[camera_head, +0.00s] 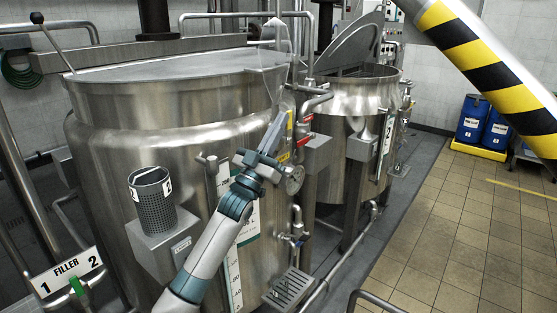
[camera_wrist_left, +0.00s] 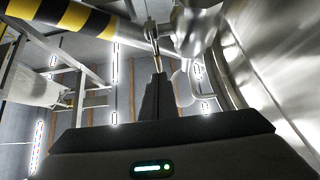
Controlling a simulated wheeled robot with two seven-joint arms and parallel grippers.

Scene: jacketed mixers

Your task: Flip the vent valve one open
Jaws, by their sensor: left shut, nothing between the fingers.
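The nearer steel mixer (camera_head: 185,115) fills the left and middle of the head view. On its right side is a cluster of pipes and valves, with a yellow lever (camera_head: 290,121) and red handles (camera_head: 304,140). I cannot tell for sure which one is vent valve one. My left gripper (camera_head: 275,132) points up beside the yellow lever, shut and empty. In the left wrist view, its dark fingers (camera_wrist_left: 158,95) are together, just below a thin yellowish lever (camera_wrist_left: 154,48) and shiny pipework. I cannot tell whether they touch it. My right gripper is not in view.
A gauge (camera_head: 295,180) and a steel box (camera_head: 317,168) sit close to the gripper. A second mixer (camera_head: 345,120) stands behind. A black-and-yellow striped beam (camera_head: 480,62) crosses the upper right. The tiled floor (camera_head: 460,225) at right is clear; blue drums (camera_head: 472,118) stand beyond.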

